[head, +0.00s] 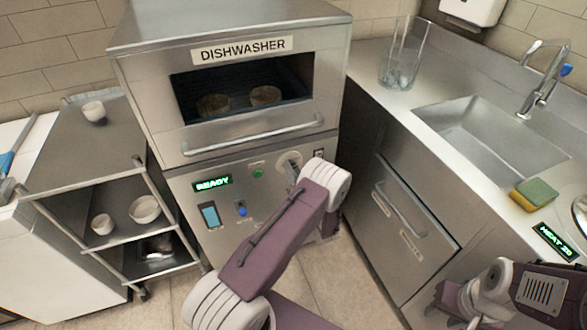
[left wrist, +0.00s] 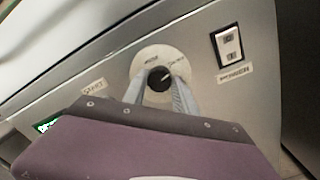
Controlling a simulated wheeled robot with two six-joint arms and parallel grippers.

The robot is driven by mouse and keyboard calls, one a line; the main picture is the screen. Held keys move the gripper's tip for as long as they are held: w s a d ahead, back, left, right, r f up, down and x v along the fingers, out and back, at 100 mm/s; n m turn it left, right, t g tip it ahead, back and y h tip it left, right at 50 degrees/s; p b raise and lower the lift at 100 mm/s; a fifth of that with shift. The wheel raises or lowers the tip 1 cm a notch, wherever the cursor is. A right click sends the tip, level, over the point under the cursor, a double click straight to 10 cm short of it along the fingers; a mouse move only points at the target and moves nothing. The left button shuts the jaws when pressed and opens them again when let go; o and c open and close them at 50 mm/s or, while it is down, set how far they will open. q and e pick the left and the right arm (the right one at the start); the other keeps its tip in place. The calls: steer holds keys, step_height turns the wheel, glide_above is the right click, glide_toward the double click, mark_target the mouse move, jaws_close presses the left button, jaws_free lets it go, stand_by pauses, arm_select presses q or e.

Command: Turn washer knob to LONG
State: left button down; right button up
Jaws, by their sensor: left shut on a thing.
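The dishwasher (head: 165,120) stands in the middle of the head view, with a round pale dial plate (head: 284,157) at the right of its control panel. In the left wrist view, the black washer knob (left wrist: 159,79) sits at the centre of the dial plate (left wrist: 146,55). Its white pointer line slants to the upper right. Small labels above it are too blurred to read surely. My left gripper (left wrist: 160,92) is shut on the knob, one finger on each side; in the head view its arm hides the knob. My right gripper (head: 440,300) is low at the right, its fingers unclear.
A power switch (left wrist: 229,47) is right of the dial. The panel also has a READY display (head: 212,183), a green button (head: 258,174) and a blue button (head: 243,211). A steel cart (head: 65,150) stands left; a sink counter (head: 395,100) with a glass (head: 401,60) stands right.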

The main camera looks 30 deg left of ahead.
arm_select(q)
steer(key=m+p, duration=0.1)
steer(key=m, duration=0.6)
steer(key=m+h+p, duration=0.1)
steer(key=m+p, duration=0.1)
steer(key=m, duration=0.5)
steer(key=shift+s+f+t, duration=0.1)
steer(key=shift+t, duration=0.3)
steer(key=shift+m, duration=0.3)
steer(key=c, duration=1)
jaws_free()
steer(key=v, duration=0.9)
steer(key=shift+p, duration=0.35)
steer(key=shift+a, duration=0.1)
